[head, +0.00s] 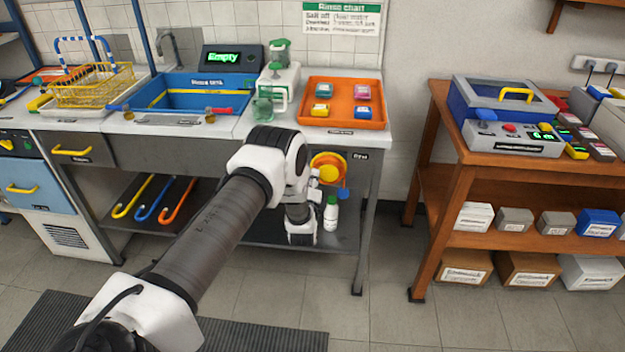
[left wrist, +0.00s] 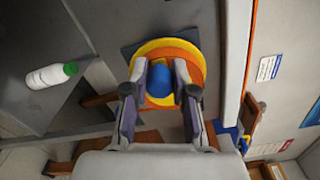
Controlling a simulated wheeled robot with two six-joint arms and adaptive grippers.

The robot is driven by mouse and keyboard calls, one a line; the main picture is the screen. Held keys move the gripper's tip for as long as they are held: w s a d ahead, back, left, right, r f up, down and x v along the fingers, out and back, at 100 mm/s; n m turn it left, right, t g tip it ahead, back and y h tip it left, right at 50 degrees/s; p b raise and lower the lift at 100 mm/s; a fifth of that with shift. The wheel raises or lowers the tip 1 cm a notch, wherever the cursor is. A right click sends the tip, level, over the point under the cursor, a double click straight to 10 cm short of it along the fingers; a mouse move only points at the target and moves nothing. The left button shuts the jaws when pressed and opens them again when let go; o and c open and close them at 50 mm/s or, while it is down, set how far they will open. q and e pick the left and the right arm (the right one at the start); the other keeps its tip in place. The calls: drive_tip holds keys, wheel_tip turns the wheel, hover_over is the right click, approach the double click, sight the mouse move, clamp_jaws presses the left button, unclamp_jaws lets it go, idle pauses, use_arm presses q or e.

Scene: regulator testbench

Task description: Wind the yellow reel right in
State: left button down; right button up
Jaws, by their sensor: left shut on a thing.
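The yellow reel (head: 330,172), a round disc with an orange ring, is mounted under the right end of the bench, partly hidden by my left arm. In the left wrist view the reel (left wrist: 157,46) fills the area just beyond my fingers, against a dark plate. My left gripper (left wrist: 160,80) is shut on a blue knob (left wrist: 160,84) at the reel's face. In the head view its fingers are mostly hidden behind my own wrist. My right gripper is in neither view.
A white bottle with a green cap (head: 331,213) stands on the lower shelf (head: 270,238) near the reel; a table leg (head: 368,225) stands to the right. Above are an orange tray (head: 343,88) and a blue sink (head: 205,98). A wooden cart (head: 432,150) stands further right, past clear floor.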

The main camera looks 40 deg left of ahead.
use_arm(q)
drive_tip(key=c, duration=0.9)
unclamp_jaws()
drive_tip(key=shift+d, duration=0.1)
drive_tip(key=shift+c, duration=0.2)
drive_tip(key=v, duration=1.2)
